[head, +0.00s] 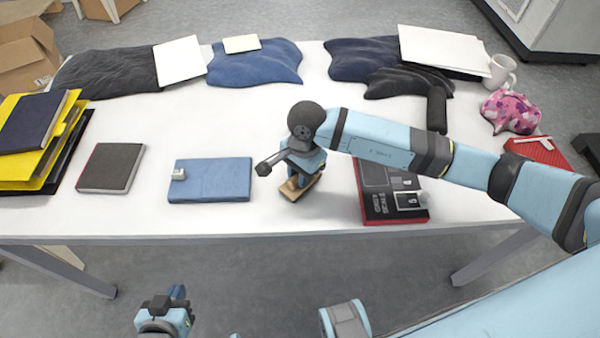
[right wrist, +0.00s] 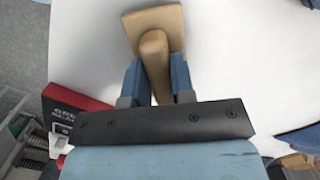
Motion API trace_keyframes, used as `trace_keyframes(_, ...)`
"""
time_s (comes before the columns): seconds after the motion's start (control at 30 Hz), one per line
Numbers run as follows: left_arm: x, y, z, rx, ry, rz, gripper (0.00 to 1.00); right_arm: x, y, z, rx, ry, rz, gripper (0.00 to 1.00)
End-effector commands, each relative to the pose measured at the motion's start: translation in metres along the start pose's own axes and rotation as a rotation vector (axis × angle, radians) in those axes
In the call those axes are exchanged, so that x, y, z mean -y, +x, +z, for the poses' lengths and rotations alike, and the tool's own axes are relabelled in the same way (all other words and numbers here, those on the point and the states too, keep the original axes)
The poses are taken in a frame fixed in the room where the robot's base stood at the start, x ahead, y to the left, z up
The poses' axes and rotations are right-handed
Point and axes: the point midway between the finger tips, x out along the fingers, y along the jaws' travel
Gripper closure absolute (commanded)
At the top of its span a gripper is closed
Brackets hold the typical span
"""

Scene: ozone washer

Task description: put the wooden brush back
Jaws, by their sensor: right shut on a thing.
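The wooden brush (head: 292,190) is at the front middle of the white table, between the blue notebook and the red-and-black box. My right gripper (head: 303,178) is above it, pointing down. In the right wrist view the brush's tan handle (right wrist: 155,55) lies between the two blue fingers of my right gripper (right wrist: 157,82), which is shut on it. The brush's wider flat end shows beyond the fingers. I cannot tell whether the brush touches the table. My left gripper (head: 165,318) is low at the bottom left, off the table's front edge; its fingers are too small to read.
A blue notebook (head: 225,180) with a small white item lies left of the brush. The red-and-black box (head: 378,212) is close on the right. Folded dark clothes (head: 375,58) and a white mug (head: 501,70) are at the back.

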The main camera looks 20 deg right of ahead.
Motion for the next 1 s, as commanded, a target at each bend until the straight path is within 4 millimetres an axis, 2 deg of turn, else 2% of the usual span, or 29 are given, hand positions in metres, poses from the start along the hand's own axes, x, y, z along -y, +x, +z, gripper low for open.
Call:
trace_keyframes(0.37, -0.001, 0.002, 0.002, -0.005, -0.001, 0.000, 1.00, 0.001, 0.006, -0.001, 0.000, 0.000, -0.003, 0.96)
trace_keyframes(0.4, -0.001, 0.001, 0.000, -0.005, 0.000, 0.000, 1.00, 0.001, 0.004, -0.001, 0.000, 0.000, -0.002, 0.70)
trace_keyframes(0.5, -0.001, 0.001, -0.001, -0.006, -0.001, 0.000, 1.00, 0.001, 0.004, -0.001, 0.000, 0.000, -0.002, 0.51)
trace_keyframes(0.83, -0.002, -0.002, -0.005, -0.006, -0.003, 0.001, 1.00, 0.001, -0.001, 0.000, 0.000, 0.000, -0.002, 0.51)
trace_keyframes(0.93, -0.002, -0.001, -0.004, -0.005, -0.005, 0.001, 1.00, 0.001, -0.011, -0.001, -0.001, -0.001, -0.005, 0.51)
trace_keyframes(1.0, -0.002, -0.001, -0.003, -0.004, -0.005, 0.001, 1.00, 0.002, -0.025, -0.001, -0.002, -0.001, -0.007, 0.51)
